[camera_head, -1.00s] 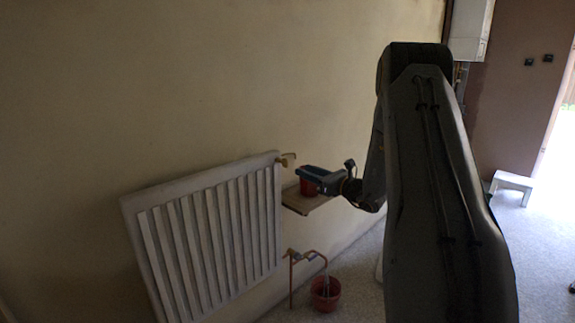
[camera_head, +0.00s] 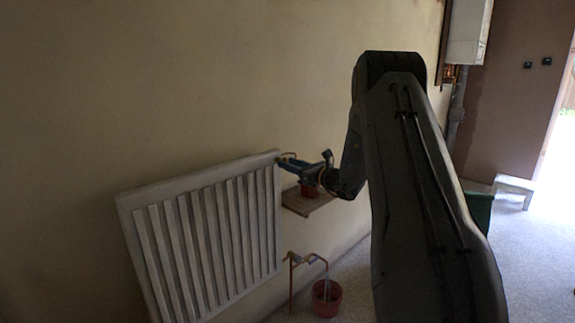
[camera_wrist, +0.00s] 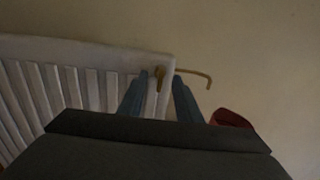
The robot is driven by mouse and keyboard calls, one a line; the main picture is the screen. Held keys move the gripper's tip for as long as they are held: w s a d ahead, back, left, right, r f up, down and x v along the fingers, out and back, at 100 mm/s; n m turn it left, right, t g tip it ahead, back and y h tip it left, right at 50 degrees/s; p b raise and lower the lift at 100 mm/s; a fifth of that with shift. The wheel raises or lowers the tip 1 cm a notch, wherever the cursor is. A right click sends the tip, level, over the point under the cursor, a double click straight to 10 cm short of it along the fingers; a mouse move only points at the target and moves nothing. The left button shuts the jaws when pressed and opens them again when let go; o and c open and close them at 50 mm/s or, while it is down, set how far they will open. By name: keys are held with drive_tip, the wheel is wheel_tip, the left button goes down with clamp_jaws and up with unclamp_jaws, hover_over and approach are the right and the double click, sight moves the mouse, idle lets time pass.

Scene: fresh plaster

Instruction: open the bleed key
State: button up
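The bleed key (camera_head: 288,155) is a small brass piece at the top right corner of the white radiator (camera_head: 205,235). In the wrist view the key (camera_wrist: 197,74) has a stem at the radiator's edge and an arm reaching right, its end bent down. My gripper (camera_head: 284,163) has blue fingers that point left at the key, close to it. In the wrist view my gripper (camera_wrist: 160,80) is open, with a finger on each side of the key's stem. I cannot tell whether either finger touches it.
A small wooden shelf (camera_head: 300,205) with a red container (camera_head: 309,191) is just below my gripper. Below the shelf, a copper pipe with a tap (camera_head: 308,258) stands over a red bucket (camera_head: 326,300). A white stool (camera_head: 515,184) is far right.

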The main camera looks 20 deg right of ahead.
clamp_jaws()
